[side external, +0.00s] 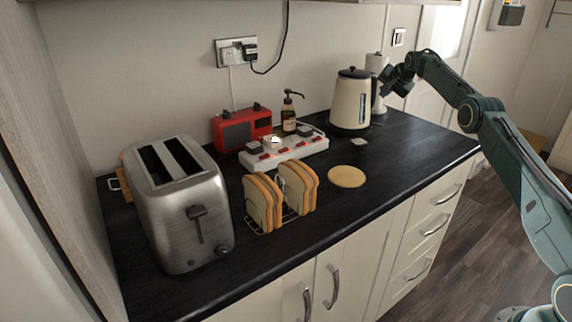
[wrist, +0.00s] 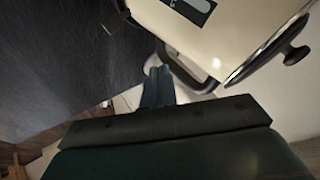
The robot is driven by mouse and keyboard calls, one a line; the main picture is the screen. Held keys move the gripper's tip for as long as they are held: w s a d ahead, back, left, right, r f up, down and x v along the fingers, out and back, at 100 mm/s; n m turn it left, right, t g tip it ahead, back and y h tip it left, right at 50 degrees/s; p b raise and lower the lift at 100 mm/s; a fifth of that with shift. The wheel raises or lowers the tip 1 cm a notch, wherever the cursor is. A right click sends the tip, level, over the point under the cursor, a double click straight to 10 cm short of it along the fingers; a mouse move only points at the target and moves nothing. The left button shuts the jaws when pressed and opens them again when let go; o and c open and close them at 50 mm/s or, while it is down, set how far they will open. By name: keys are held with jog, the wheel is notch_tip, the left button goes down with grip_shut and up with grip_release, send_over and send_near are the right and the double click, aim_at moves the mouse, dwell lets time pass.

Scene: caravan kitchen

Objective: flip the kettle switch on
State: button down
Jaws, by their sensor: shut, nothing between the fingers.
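The cream kettle (side external: 351,100) with a black lid stands upright at the back right of the worktop, a dark window strip on its side. In the wrist view its cream body (wrist: 220,30) fills the top right, with a dark knob at the right. My gripper (side external: 386,90) is just right of the kettle at handle height. In the wrist view the closed fingertips (wrist: 158,80) are beside the dark curved handle and hold nothing. I cannot tell whether they touch it. I cannot make out the kettle's switch in either view.
A paper towel roll (side external: 376,66) stands behind the kettle. A white power strip (side external: 284,150), a red radio (side external: 242,128), a pump bottle (side external: 289,115), a toast rack (side external: 279,200) and a steel toaster (side external: 180,205) are to the left. The dark worktop (side external: 410,145) in front right is clear.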

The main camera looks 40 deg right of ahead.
aim_at(380, 125)
jog(key=shift+f, duration=4.2)
jog(key=shift+f, duration=0.95)
jog(key=shift+r, duration=0.15)
jog(key=shift+r, duration=0.8)
jog(key=shift+r, duration=0.15)
jog(key=shift+r, duration=2.35)
